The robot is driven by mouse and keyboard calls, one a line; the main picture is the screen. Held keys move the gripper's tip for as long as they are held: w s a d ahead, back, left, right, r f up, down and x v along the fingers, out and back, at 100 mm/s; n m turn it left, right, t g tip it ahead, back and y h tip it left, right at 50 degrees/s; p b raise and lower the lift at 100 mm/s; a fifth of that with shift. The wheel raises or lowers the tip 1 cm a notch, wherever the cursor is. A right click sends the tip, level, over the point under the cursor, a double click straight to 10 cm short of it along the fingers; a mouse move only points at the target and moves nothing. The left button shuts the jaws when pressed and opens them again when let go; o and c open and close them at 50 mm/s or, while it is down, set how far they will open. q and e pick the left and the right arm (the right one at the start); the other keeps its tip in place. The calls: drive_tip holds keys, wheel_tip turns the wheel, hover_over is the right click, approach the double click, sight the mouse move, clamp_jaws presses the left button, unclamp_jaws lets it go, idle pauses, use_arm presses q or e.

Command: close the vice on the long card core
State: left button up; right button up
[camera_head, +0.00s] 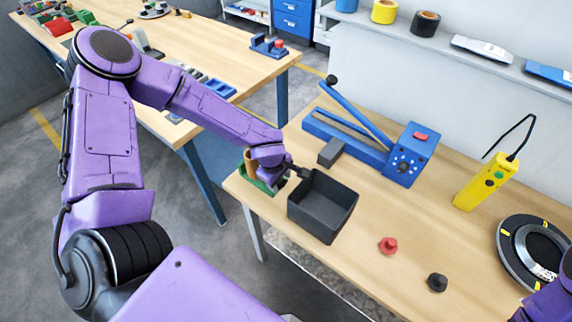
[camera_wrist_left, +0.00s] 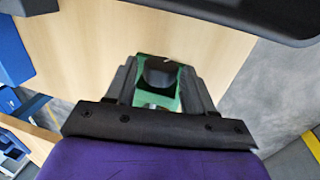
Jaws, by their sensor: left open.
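The green vice (camera_head: 268,186) stands at the near left corner of the workbench, partly hidden behind my left wrist. A brown upright piece, likely the long card core (camera_head: 249,159), shows just above it, mostly covered by the wrist. My left gripper (camera_head: 297,172) is at the vice, beside the dark bin. In the left wrist view the open fingers (camera_wrist_left: 158,85) stand on either side of a dark block (camera_wrist_left: 160,72) on the green vice (camera_wrist_left: 170,101). I cannot tell whether they touch it. The core is not clear there. My right gripper is not visible.
A dark open bin (camera_head: 318,228) stands close right of the left gripper. A blue lever tool (camera_head: 405,158), a grey block (camera_head: 330,152), a yellow pendant (camera_head: 480,188), red (camera_head: 388,245) and black (camera_head: 437,282) knobs and a dark ring (camera_head: 509,252) share the bench.

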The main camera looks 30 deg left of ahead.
use_arm(q)
drive_tip(key=shift+s+a+f+t+b, duration=0.1)
drive_tip(key=shift+s+f+t+b, duration=0.1)
drive_tip(key=shift+f+t+b, duration=0.15)
drive_tip(key=shift+r, duration=0.35)
drive_tip(key=shift+w+f, duration=0.1)
drive_tip(key=shift+f, duration=0.1)
drive_tip(key=t+b, duration=0.1)
drive_tip(key=b, duration=0.1)
drive_tip(key=t+b, duration=0.2)
drive_tip(key=b, duration=0.1)
drive_tip(key=shift+s+f, duration=0.35)
drive_tip(key=shift+s, duration=0.05)
drive_tip(key=shift+s+r+t, duration=0.1)
drive_tip(key=shift+r+t, duration=0.05)
drive_tip(key=shift+t, duration=0.2)
drive_tip(key=shift+r, duration=0.15)
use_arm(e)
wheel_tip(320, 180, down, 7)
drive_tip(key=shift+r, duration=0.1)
